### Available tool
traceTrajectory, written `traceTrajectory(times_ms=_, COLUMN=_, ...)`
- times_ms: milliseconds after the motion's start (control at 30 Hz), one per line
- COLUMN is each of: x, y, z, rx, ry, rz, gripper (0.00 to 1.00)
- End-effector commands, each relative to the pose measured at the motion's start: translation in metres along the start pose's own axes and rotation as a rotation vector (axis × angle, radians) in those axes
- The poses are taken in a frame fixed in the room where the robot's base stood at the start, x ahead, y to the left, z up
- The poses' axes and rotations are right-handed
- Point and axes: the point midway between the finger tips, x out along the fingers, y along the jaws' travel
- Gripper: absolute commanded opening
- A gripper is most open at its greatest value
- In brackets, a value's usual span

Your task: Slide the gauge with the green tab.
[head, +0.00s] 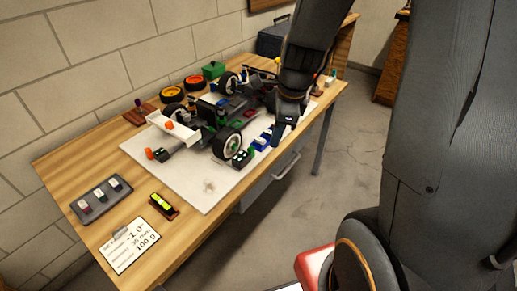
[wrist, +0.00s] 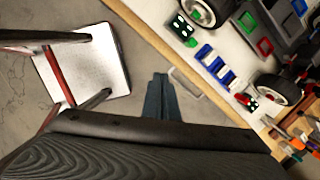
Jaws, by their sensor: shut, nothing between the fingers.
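A small dark gauge with white dots (head: 240,159) lies on the white mat (head: 207,188) beside the car's near wheel. Its green tab (head: 251,152) is at its right end. In the wrist view the gauge (wrist: 182,27) is at the top, with the green tab (wrist: 191,42) at its lower end. The racecar (head: 222,115) stands on the mat behind it. My gripper (head: 276,141) is shut and empty, to the right of the gauge and apart from it.
A blue slotted piece (wrist: 216,65) lies near the gauge on the mat. A drawer handle (head: 286,165) juts below the table edge. A red and white stool (wrist: 90,65) stands on the floor.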

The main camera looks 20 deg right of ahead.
Motion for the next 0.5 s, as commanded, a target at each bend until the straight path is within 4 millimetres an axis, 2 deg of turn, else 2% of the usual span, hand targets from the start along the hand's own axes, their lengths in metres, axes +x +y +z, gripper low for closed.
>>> traceTrajectory(times_ms=100, x=0.007, y=-0.015, z=-0.002, rx=0.279, ry=-0.019, rz=-0.009, gripper=0.0)
traceTrajectory(times_ms=200, x=0.01, y=-0.025, z=-0.003, rx=0.446, ry=-0.032, rz=-0.015, gripper=0.0)
traceTrajectory(times_ms=333, x=0.013, y=-0.03, z=-0.003, rx=0.56, ry=-0.04, rz=-0.016, gripper=0.0)
traceTrajectory(times_ms=500, x=0.026, y=-0.031, z=-0.003, rx=0.586, ry=-0.041, rz=-0.013, gripper=0.0)
